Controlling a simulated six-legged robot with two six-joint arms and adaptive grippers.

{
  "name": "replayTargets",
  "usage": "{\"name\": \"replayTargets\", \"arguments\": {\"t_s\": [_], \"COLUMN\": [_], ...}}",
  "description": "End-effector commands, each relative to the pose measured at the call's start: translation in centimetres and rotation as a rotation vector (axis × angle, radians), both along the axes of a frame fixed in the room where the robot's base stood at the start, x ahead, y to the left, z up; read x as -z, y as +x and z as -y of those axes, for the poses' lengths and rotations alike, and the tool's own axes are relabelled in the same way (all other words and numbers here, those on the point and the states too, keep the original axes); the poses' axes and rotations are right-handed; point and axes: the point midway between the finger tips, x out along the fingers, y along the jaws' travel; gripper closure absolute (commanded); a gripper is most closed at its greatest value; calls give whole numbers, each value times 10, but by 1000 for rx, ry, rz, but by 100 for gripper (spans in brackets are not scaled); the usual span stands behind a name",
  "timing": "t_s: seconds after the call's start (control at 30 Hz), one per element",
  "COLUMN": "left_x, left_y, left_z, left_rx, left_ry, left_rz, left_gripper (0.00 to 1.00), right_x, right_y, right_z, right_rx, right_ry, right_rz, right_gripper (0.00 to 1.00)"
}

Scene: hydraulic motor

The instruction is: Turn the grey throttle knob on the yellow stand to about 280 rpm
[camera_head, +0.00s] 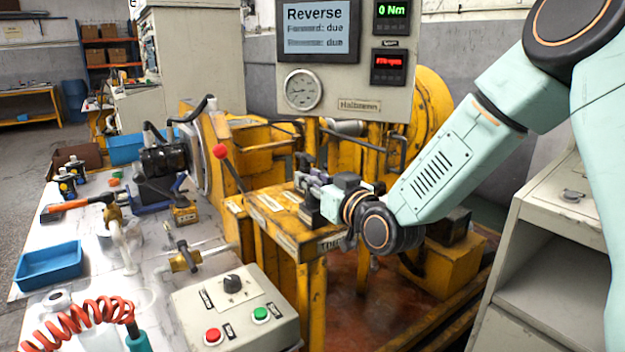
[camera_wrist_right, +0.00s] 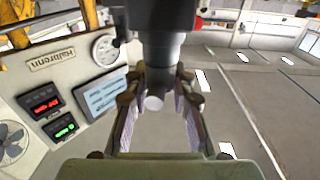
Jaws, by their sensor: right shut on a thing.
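The yellow stand (camera_head: 270,212) is in the middle of the head view, with a label on its front edge, partly hidden by my arm. My right gripper (camera_head: 308,188) is at its top, reached in from the right. The knob is not clear in the head view. In the right wrist view, a dark grey cylindrical part (camera_wrist_right: 160,55), seemingly the throttle knob, sits between the fingertips of my right gripper (camera_wrist_right: 156,82), which is shut on it. The red rpm readout (camera_head: 389,66) is lit, but its digits are too small to read. My left gripper is not in view.
A display (camera_head: 318,30) reads "Reverse"; the green readout (camera_head: 393,9) shows 0 Nm. A red-knobbed lever (camera_head: 221,152) rises left of the gripper. A control box (camera_head: 235,307) with red and green buttons stands in front. A grey cabinet (camera_head: 545,235) is at right.

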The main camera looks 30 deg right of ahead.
Motion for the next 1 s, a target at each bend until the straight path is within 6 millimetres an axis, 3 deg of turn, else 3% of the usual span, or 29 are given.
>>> {"name": "replayTargets", "arguments": {"t_s": [0.27, 0.3, 0.57, 1.0], "left_x": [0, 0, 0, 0], "left_y": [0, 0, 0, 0], "left_z": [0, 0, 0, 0], "left_rx": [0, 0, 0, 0], "left_ry": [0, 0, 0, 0], "left_rz": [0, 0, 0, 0], "left_gripper": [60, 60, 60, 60], "right_x": [1, 1, 1, 0], "right_y": [0, 0, 0, -8], "right_z": [0, 0, 0, 2], "right_rx": [0, 0, 0, 3], "right_ry": [1, 1, 1, 4], "right_rz": [-2, -2, -1, -1], "right_gripper": [100, 75, 53, 52]}}
